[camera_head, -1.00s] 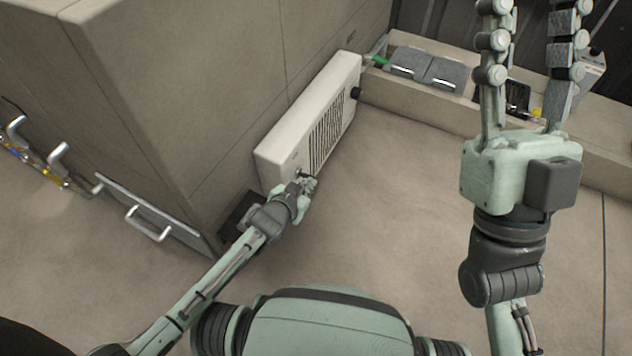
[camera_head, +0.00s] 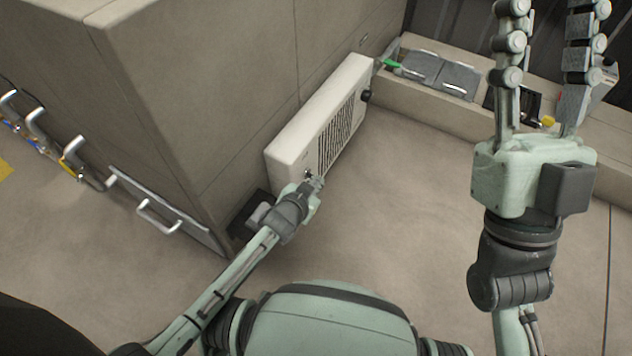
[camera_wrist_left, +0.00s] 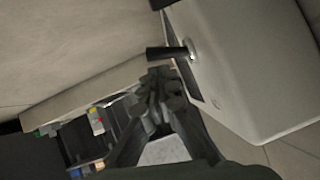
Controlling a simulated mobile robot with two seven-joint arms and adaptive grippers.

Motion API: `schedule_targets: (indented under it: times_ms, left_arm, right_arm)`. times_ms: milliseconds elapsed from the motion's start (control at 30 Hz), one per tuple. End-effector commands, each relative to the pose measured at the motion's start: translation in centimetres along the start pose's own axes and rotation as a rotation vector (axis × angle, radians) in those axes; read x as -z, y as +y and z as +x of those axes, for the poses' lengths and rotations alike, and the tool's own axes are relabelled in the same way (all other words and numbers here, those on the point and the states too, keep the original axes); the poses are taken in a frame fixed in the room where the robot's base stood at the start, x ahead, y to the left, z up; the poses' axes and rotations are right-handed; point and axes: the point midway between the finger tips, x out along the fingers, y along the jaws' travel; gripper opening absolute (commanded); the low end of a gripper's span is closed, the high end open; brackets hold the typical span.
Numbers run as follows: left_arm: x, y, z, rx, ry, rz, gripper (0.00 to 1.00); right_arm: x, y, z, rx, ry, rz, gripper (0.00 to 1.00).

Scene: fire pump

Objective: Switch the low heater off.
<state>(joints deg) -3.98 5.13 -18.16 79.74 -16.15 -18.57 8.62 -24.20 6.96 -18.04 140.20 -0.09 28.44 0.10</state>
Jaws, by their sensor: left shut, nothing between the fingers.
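The low heater (camera_head: 318,122) is a white, shallow box with a dark slotted grille, set low against the beige cabinet wall. In the left wrist view its pale casing (camera_wrist_left: 250,70) fills the right side. A black lever switch (camera_wrist_left: 166,53) on a shiny metal collar sticks out from the casing. My left gripper (camera_head: 316,183) is at the heater's near end, shut and empty. In the left wrist view its fingertips (camera_wrist_left: 160,78) are just below the lever; whether they touch it I cannot tell. My right gripper (camera_head: 553,12) is raised, its fingers wide apart and empty, away from the heater.
A black round knob (camera_head: 366,96) is at the heater's far end. The beige cabinet (camera_head: 190,90) stands behind it. Grey-lidded boxes (camera_head: 440,74) sit on a low ledge at the back. The floor (camera_head: 410,190) right of the heater is clear.

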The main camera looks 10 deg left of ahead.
Motion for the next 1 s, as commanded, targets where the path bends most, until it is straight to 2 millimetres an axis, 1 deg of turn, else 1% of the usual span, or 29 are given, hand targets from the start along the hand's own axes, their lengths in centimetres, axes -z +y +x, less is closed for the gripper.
schedule_targets:
  times_ms: [233, 300, 367, 600, 700, 833, 1000]
  left_arm:
    - [-0.1, 0.0, 0.0, 0.000, 0.000, 0.000, 0.00]
    - [-0.1, 0.0, -0.3, 0.000, 0.001, 0.000, 0.00]
    - [-0.1, 0.0, -0.9, 0.000, 0.001, 0.000, 0.00]
    - [-0.2, 0.0, -5.0, -0.001, -0.001, -0.001, 0.00]
    - [-0.2, 0.1, -6.3, -0.001, -0.001, -0.001, 0.00]
    - [-0.1, 0.0, -7.3, 0.000, -0.001, 0.000, 0.00]
    - [0.0, 0.0, -7.5, 0.000, 0.000, 0.000, 0.00]
  right_arm:
    - [0.0, 0.0, -0.1, 0.000, 0.000, 0.000, 0.40]
    - [0.0, 0.0, -0.1, 0.000, 0.000, 0.000, 0.40]
    - [0.0, 0.0, -0.1, 0.000, 0.000, 0.000, 0.40]
    - [0.0, 0.0, -0.1, 0.000, 0.000, 0.000, 0.40]
    - [0.0, 0.0, -0.1, 0.000, 0.000, 0.000, 0.40]
    - [0.0, 0.0, -0.1, 0.000, 0.000, 0.000, 0.40]
    - [0.0, 0.0, -0.1, 0.000, 0.000, 0.000, 0.40]
